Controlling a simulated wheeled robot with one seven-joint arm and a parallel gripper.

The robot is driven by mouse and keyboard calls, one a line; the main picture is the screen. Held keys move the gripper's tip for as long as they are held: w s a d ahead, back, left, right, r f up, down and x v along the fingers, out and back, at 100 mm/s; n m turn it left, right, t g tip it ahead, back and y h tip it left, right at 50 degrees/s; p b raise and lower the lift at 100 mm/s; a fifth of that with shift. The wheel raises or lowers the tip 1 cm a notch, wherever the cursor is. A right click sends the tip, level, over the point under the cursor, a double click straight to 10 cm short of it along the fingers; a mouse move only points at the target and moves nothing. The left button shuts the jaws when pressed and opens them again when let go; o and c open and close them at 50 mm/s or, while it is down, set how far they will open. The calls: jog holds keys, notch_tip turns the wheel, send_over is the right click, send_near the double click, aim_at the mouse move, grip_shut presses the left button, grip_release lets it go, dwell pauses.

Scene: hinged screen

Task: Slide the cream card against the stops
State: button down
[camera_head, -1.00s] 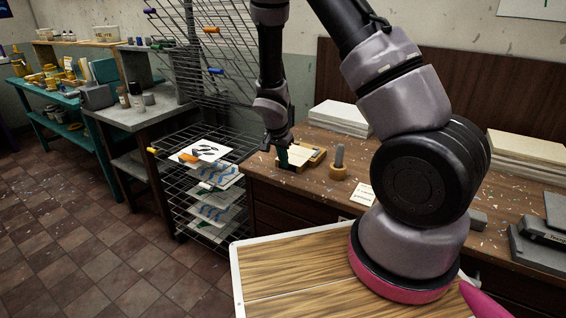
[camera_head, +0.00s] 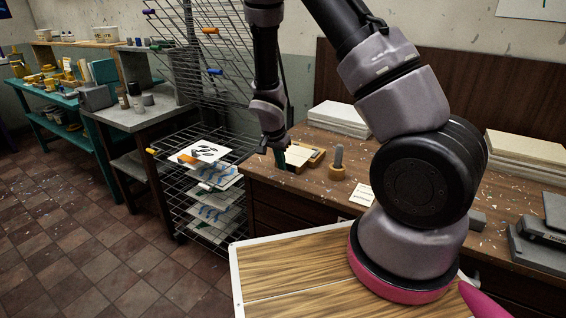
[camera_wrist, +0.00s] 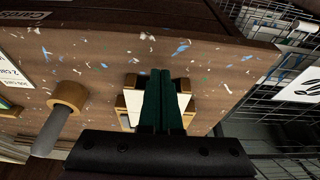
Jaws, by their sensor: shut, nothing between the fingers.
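The cream card (camera_head: 297,155) lies in a small wooden fixture (camera_head: 318,158) on the brown bench, by its left end. My gripper (camera_head: 279,158) points down at the fixture's left side, its dark green fingers shut together and empty. In the wrist view the fingers (camera_wrist: 160,76) cover the middle of the card (camera_wrist: 188,108), which shows as pale strips on both sides. Small wooden blocks, such as one stop (camera_wrist: 183,85), stand around the card. Whether the fingertips touch the card, and whether its edge meets the stops, I cannot tell.
A grey peg in a round wooden base (camera_head: 337,171) stands right of the fixture, with a small label card (camera_head: 361,195) near it. A wire drying rack (camera_head: 205,185) with prints adjoins the bench's left end. Paper stacks (camera_head: 340,117) lie behind.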

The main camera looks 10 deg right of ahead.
jog(key=shift+r, duration=0.1)
jog(key=shift+r, duration=2.95)
jog(key=s+d+r+n+t+y, duration=0.1)
jog(key=s+d+r, duration=0.15)
jog(key=r, duration=0.75)
jog(key=s+d+r+y, duration=0.1)
jog(key=s+d+r, duration=0.15)
jog(key=r, duration=0.65)
jog(key=s+r+n+t+y, duration=0.2)
jog(key=s+r+n+t, duration=0.1)
jog(key=s+r, duration=1.1)
jog(key=s+d, duration=0.1)
jog(key=s, duration=0.2)
jog(key=shift+r+n+t, duration=0.2)
jog(key=shift+n+t, duration=0.2)
